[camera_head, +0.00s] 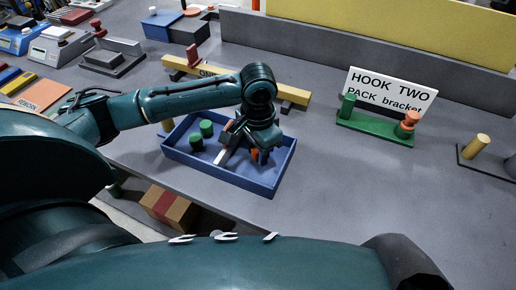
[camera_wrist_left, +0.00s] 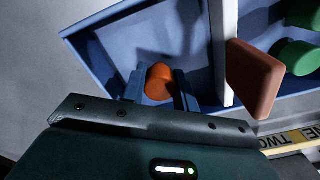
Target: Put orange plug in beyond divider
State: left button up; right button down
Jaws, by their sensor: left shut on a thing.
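The blue tray (camera_head: 232,184) has a pale divider (camera_head: 223,156) across it, which also shows in the left wrist view (camera_wrist_left: 222,45). Green plugs (camera_head: 206,128) stand in the compartment left of the divider in the head view. My left gripper (camera_head: 256,150) is over the other compartment, right of the divider. It is shut on the orange plug (camera_wrist_left: 159,82), which sits between its two fingers in the left wrist view. In the head view the orange plug (camera_head: 255,155) is partly hidden by the gripper. Whether it touches the tray floor is unclear. My right gripper is not in view.
A yellow bar (camera_head: 290,93) with an upright red block (camera_head: 193,54) stands behind the tray. A green rack (camera_head: 375,127) with a sign, a green peg and an orange piece (camera_head: 406,124) is to the right. The table between tray and rack is clear.

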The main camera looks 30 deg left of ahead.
pick_arm(q)
jog(key=shift+f, duration=0.55)
jog(key=o, duration=1)
notch_tip(320, 180, up, 13)
jog(key=shift+r, duration=0.1)
